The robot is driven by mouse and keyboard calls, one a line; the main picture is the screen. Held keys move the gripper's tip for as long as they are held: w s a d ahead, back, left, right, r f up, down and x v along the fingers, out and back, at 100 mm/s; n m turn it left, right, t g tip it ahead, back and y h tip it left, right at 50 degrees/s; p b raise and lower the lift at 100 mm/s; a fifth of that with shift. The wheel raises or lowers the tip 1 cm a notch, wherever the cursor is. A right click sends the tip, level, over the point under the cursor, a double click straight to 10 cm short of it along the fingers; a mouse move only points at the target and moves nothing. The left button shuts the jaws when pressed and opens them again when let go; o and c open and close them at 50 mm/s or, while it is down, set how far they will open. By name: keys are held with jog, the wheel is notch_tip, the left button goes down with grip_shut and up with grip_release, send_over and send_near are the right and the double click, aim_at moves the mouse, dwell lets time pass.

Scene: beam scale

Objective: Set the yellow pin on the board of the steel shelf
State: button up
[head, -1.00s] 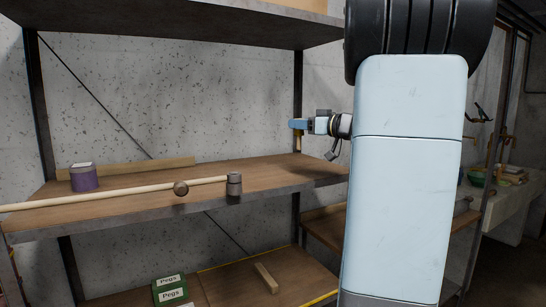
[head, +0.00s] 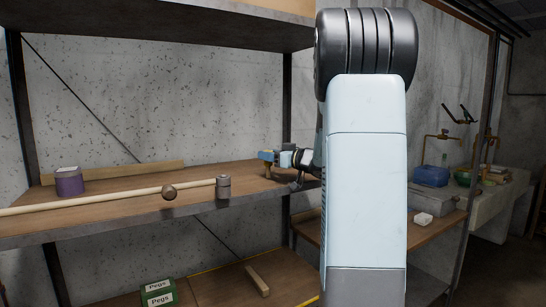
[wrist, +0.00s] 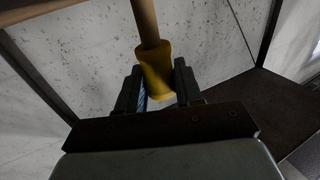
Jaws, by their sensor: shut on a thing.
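My gripper (head: 266,157) is at the right end of the steel shelf's middle board (head: 140,203), low over it. In the wrist view my gripper (wrist: 158,88) is shut on the yellow pin (wrist: 154,68). The pin has a yellow end between the jaws and a wooden shaft running out past the top of the picture, slightly tilted there. In the head view the pin is small, and its lower part shows just under the jaws (head: 268,171). I cannot tell whether it touches the board.
A long pale rod (head: 110,199) with a round knob (head: 169,192) and a grey cylinder (head: 223,187) lies along the board's front. A purple tin (head: 69,183) stands at left. A shelf post (head: 286,120) rises near my gripper.

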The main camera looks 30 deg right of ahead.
jog(key=shift+f, duration=0.2)
jog(key=o, duration=1)
